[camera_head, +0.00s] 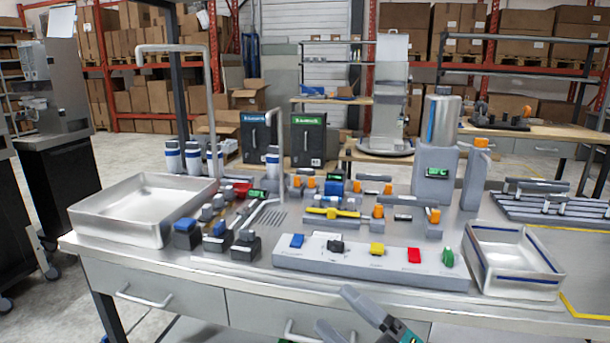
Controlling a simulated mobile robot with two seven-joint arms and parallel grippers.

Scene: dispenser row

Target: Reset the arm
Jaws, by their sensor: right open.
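My right gripper (335,309) shows at the bottom edge, right of the middle, in the head view. Its two grey fingers are apart, with nothing between them. It is in front of the metal table's front edge, below the grey button panel (370,268), and appears clear of both. Part of its greenish-grey body is cut off by the frame. My left gripper is out of view.
The metal table (240,268) carries an empty steel tray (130,212) at left and a smaller bin (512,262) at right. The panel bears several coloured buttons. Behind it are valves and a steel cylinder (441,120). A drawer handle (300,333) juts out below the edge.

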